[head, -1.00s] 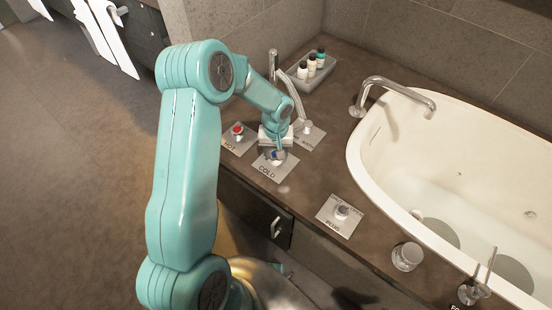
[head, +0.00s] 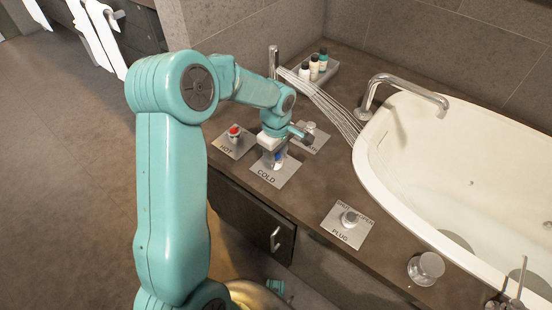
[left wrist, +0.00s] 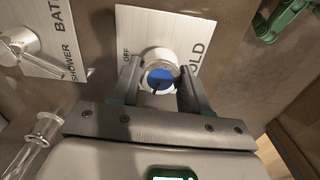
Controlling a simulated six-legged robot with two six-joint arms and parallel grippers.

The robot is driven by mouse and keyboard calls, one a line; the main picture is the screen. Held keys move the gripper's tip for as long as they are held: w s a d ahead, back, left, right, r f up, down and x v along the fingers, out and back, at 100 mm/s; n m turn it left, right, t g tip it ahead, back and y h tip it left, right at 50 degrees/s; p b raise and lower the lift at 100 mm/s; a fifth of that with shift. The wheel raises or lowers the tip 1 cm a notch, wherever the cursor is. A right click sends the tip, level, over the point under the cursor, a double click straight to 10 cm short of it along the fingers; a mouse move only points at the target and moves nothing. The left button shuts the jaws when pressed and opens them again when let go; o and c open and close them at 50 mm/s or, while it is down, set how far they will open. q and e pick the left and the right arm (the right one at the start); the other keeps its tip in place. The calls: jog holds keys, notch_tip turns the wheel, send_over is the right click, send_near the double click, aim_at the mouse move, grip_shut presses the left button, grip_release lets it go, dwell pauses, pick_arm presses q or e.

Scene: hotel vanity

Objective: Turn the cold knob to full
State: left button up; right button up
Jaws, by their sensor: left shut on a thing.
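The cold knob (left wrist: 160,77) is a round metal knob with a blue top, on a metal plate marked COLD (head: 286,176). My left gripper (head: 277,152) reaches down over this plate from behind. In the left wrist view its two fingers (left wrist: 160,66) stand on either side of the knob and grip it. A dark mark shows on the blue top. The plate's OFF label is visible left of the knob, but the rest of its scale is hidden. In the head view my gripper hides most of the knob. My right gripper is not seen.
The red-topped hot knob (head: 234,133) is left of the cold plate. The bath/shower lever plate (head: 318,142) is behind, partly hidden. The plug knob (head: 349,218) is front right. Thin streams like water (head: 325,100) arc from a slim upright fixture (head: 273,60) to the tub (head: 400,210).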

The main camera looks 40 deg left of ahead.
aim_at(276, 156)
pick_arm(q)
jog(key=shift+n+b, duration=0.55)
jog(key=shift+n, duration=0.75)
jog(key=shift+a, duration=0.1)
jog(key=o, duration=1.1)
jog(key=shift+c, duration=0.2)
notch_tip(276, 156, up, 16)
jog(key=p, duration=0.4)
jog(key=shift+r+p, duration=0.2)
jog(key=shift+p, duration=0.1)
